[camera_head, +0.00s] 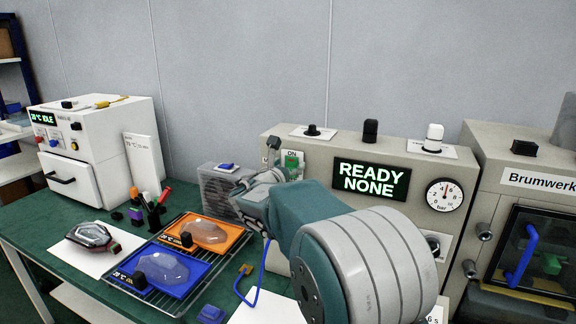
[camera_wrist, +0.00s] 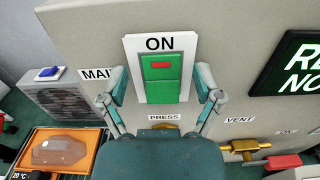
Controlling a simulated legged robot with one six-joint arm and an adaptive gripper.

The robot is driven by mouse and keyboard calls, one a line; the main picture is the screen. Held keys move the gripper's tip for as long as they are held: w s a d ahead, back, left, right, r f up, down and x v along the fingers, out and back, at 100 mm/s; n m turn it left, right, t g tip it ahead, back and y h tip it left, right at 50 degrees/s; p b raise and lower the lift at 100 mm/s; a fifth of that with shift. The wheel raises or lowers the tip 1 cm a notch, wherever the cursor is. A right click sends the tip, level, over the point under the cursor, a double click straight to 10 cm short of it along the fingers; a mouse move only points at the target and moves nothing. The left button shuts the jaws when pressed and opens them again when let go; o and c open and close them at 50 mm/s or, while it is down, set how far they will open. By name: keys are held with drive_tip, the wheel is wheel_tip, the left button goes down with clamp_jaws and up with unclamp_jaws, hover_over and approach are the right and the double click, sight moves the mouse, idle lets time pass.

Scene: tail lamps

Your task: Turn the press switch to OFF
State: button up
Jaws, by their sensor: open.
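The press switch (camera_wrist: 161,78) is a green rocker with a small red mark on a white plate. The plate reads ON above it, and a PRESS label (camera_wrist: 164,117) sits below on the beige press panel (camera_wrist: 225,60). In the head view the switch (camera_head: 292,161) shows partly behind my gripper. My gripper (camera_wrist: 161,90) is open and empty, with one finger on each side of the switch plate in the wrist view. Whether the fingertips touch the panel I cannot tell. The press display (camera_head: 371,178) reads READY NONE.
A brass valve (camera_wrist: 245,146) labelled VENT and a red handle (camera_wrist: 284,161) sit low on the right of the panel. A grey fan box (camera_head: 222,190) stands left of the press. Orange (camera_head: 228,234) and blue (camera_head: 190,284) trays lie on a rack on the green table.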

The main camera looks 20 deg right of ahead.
drive_tip(key=c, duration=1.1)
drive_tip(key=shift+c, duration=0.2)
drive_tip(key=shift+s+a+f+t+h, duration=0.1)
drive_tip(key=shift+f+t+h, duration=0.25)
drive_tip(key=shift+t+h, duration=0.35)
drive_tip(key=shift+f+t+h, duration=0.15)
drive_tip(key=shift+t+h, duration=0.85)
